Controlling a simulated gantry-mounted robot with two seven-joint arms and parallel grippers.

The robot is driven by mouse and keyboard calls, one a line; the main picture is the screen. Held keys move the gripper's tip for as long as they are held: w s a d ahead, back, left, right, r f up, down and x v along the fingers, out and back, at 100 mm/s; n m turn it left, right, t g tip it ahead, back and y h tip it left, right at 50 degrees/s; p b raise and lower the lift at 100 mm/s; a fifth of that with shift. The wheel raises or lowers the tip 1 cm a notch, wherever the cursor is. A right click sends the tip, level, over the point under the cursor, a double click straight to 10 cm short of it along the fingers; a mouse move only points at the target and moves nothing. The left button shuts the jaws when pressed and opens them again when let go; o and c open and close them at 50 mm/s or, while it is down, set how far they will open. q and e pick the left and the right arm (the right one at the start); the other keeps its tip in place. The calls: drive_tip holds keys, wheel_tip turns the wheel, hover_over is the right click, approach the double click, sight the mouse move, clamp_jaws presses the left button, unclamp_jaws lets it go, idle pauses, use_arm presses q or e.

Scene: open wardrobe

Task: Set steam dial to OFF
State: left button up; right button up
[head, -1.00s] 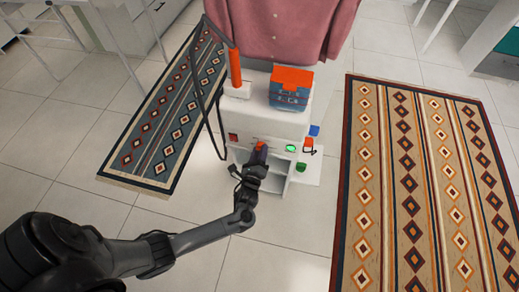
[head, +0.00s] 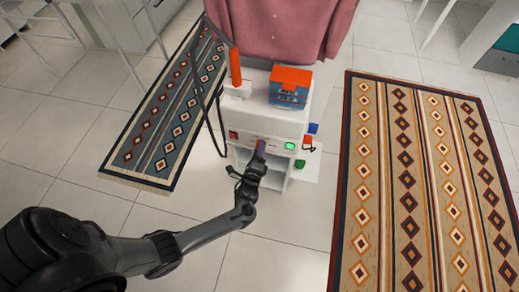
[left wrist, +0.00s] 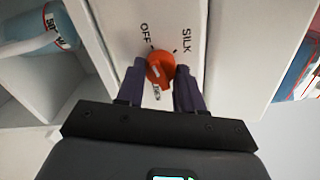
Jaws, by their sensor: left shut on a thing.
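I cannot tell for certain which label the mark points at. My left gripper (left wrist: 162,80) has its two dark purple fingers on either side of the knob, shut on it. In the head view my left gripper (head: 260,150) reaches the panel and hides the knob. My right gripper is not in view.
A red switch (head: 233,135) and a lit green button (head: 290,145) flank the dial. A blue box with an orange lid (head: 290,85) stands on top. A pink shirt (head: 285,25) hangs behind. Patterned rugs (head: 420,180) lie on both sides. Open shelves sit below the panel.

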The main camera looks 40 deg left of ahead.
use_arm(q)
drive_tip(key=o, duration=1)
drive_tip(key=shift+o, duration=0.2)
drive_tip(key=p+v, duration=0.3)
drive_tip(key=v, duration=0.7)
drive_tip(key=shift+s+d, duration=0.15)
drive_tip(key=shift+s, duration=0.2)
